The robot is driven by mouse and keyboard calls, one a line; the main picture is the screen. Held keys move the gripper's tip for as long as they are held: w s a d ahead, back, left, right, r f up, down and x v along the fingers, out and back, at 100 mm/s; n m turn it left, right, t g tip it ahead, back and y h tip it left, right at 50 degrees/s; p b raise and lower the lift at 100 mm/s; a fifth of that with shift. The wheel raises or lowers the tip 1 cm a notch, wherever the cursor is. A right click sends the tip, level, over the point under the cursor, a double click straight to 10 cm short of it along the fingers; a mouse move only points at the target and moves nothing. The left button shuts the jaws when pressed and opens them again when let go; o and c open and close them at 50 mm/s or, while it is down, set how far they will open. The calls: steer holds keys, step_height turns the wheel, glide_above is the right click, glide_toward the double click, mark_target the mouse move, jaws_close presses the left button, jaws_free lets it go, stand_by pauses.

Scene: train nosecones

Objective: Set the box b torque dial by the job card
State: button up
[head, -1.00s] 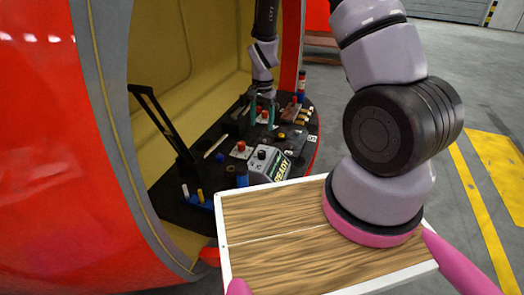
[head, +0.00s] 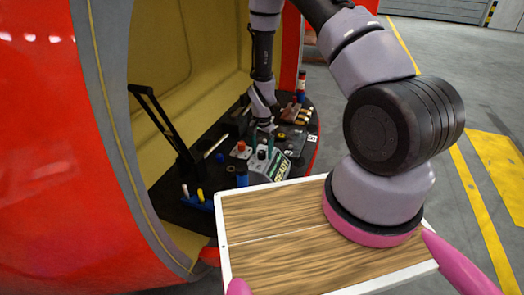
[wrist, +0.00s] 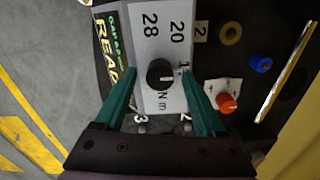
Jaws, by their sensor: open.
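A grey box (head: 268,170) with a "READY" side label stands on the dark platform in the head view. Its black dial (wrist: 160,73) shows in the wrist view, with "28", "20", a partly covered number and "N m" printed around it. A pale mark is on the dial's right side in that view. My gripper (wrist: 160,78) is open, its green fingers apart on either side of the dial with gaps. Whether the tips are down at dial height is unclear. In the head view my gripper (head: 267,128) is just behind the box. I cannot identify the job card.
A red knob (wrist: 228,103) on a white plate and a blue knob (wrist: 261,64) are right of the box in the wrist view, near a tan ring (wrist: 230,33). A black lever frame (head: 165,125) rises at left in the head view.

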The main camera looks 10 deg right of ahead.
jaws_close()
steer(key=shift+n, duration=0.3)
steer(key=n, duration=0.4)
steer(key=shift+n, duration=2.1)
jaws_free()
